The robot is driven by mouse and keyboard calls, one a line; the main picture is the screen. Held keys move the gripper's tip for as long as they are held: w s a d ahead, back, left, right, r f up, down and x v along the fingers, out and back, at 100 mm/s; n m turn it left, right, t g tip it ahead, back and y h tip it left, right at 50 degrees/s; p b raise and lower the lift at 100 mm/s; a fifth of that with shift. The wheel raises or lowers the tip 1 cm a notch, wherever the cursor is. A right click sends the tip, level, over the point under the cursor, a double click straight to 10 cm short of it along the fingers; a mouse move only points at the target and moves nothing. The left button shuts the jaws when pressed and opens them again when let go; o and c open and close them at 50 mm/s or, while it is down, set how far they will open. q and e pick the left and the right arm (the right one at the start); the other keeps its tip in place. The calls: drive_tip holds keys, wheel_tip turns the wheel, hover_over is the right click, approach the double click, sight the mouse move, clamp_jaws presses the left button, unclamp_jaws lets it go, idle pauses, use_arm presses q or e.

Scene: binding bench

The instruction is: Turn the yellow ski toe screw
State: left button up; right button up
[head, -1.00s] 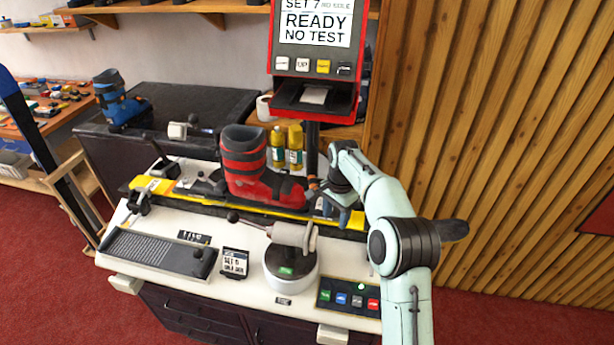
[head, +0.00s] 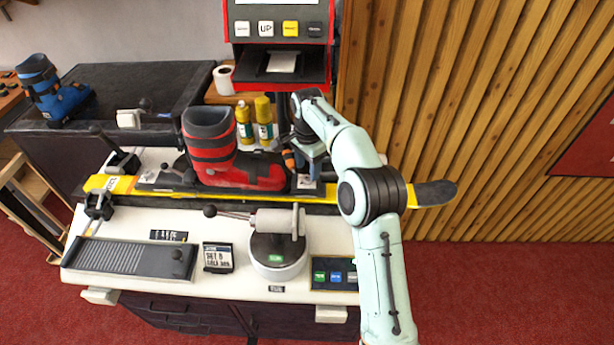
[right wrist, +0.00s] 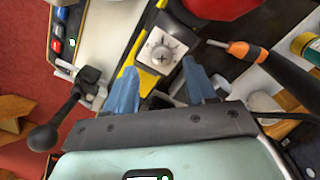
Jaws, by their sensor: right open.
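The yellow ski (head: 330,199) lies along the bench with a red and black boot (head: 207,150) in its binding. In the right wrist view, the toe screw (right wrist: 162,57) shows as a cross-slotted head on a pale marked plate, just off the toe of the boot. My right gripper (head: 310,174) is over the ski at the boot's toe end. Its blue fingers are open in the right wrist view (right wrist: 159,68), one on either side of the screw plate, with nothing between them. I cannot tell how high they are above the screw. My left gripper is out of view.
Two yellow bottles (head: 254,122) stand behind the boot. The red tester (head: 281,68) rises behind.

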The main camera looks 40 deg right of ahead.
sight(307, 178)
drive_tip(key=shift+w+f, duration=0.15)
drive_tip(key=shift+f, duration=1.65)
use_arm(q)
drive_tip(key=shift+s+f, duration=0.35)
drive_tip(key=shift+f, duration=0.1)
use_arm(e)
clamp_jaws()
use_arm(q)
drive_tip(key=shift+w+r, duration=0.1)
